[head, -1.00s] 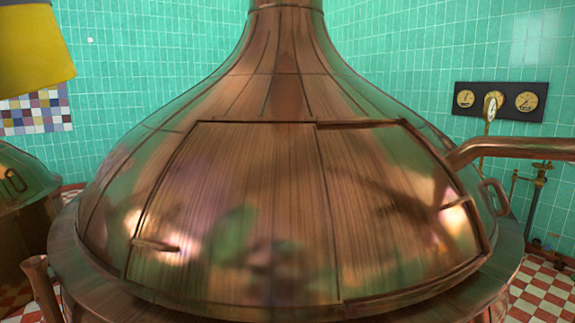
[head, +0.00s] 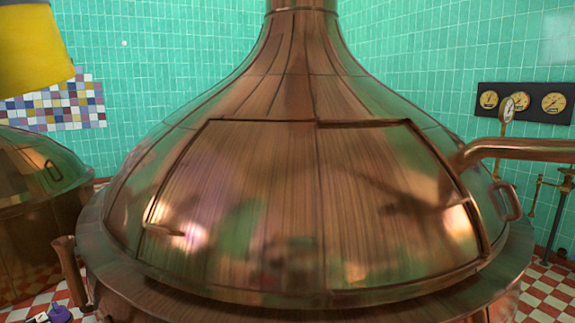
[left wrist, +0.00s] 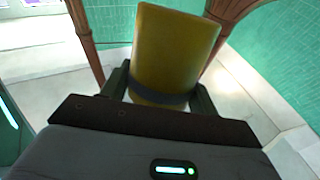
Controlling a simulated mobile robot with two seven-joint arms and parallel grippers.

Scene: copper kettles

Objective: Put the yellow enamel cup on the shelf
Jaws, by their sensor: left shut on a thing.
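The yellow cup (left wrist: 178,45) stands between the two dark fingers of my left gripper (left wrist: 162,84), which is shut on it in the left wrist view. A dark band crosses the cup near the fingers. In the head view the cup (head: 35,48) is cut off by the top left corner, with a grey strip along its upper edge; the gripper itself does not show there. No shelf can be made out in either view. My right gripper is not in view.
A large copper kettle (head: 270,190) fills the middle of the head view. A second kettle (head: 45,205) stands at the left. A pipe (head: 515,148) and a gauge panel (head: 525,103) are at the right. A small purple thing (head: 60,314) is at the bottom left.

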